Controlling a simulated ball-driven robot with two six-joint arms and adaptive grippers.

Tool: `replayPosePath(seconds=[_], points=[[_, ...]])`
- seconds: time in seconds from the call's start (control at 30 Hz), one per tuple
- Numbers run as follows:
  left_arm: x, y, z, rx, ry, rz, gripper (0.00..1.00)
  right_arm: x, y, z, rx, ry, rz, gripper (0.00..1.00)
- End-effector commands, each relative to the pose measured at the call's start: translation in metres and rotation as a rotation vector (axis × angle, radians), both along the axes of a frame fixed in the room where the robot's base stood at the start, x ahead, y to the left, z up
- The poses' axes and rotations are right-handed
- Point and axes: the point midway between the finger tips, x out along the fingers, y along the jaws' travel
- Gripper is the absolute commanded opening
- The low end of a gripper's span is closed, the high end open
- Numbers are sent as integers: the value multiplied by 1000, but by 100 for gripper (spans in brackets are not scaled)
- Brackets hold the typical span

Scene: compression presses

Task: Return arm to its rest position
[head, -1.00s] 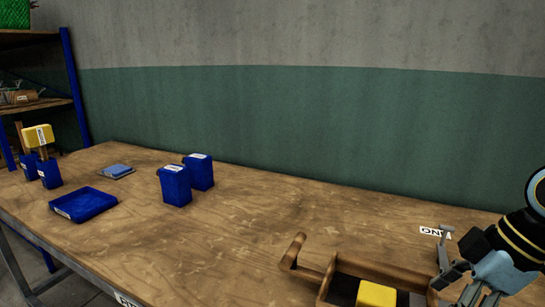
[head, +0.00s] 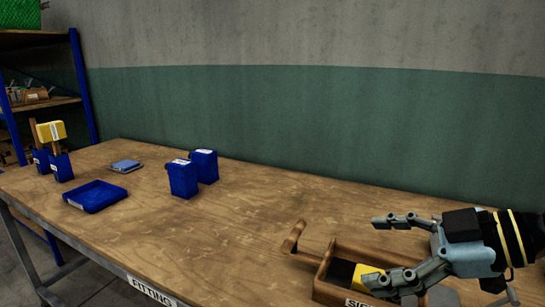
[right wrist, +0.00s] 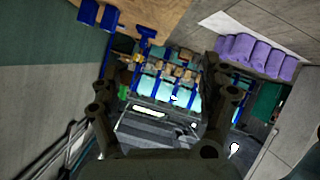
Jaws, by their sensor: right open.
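My right gripper (head: 385,250) is at the lower right of the head view, above the wooden tray and partly in front of it. Its fingers point left and are spread apart with nothing between them. In the right wrist view its two dark fingers (right wrist: 165,90) are also wide apart, with only distant shelves and floor beyond. The wooden tray (head: 323,270) has a handle and holds a yellow block (head: 366,276), which the lower finger partly hides. My left gripper is not in the head view.
On the wooden table (head: 240,235) stand two blue bins (head: 182,180), a flat blue tray (head: 95,196), a blue-grey pad (head: 125,166) and blue holders with a yellow-headed tool (head: 51,131). The middle of the table is clear. A shelf (head: 40,105) stands at far left.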

Motion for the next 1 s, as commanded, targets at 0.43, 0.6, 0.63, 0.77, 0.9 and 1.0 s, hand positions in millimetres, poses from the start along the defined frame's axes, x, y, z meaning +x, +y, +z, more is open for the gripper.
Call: replayPosePath(seconds=[0.43, 0.6, 0.63, 0.77, 0.9, 1.0], points=[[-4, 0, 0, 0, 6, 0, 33, 16, -81, 163, 585, -680, -725, 79], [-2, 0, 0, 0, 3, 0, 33, -6, -165, 102, 490, -471, -1252, 79], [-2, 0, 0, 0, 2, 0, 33, -14, -174, 84, 449, -397, -1324, 79], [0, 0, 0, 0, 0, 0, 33, -59, -184, 6, 240, -39, -1495, 79], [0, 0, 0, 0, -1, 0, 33, -109, -167, -48, 55, 275, -1493, 79], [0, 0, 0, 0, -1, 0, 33, -142, -150, -73, -47, 456, -1440, 79]])
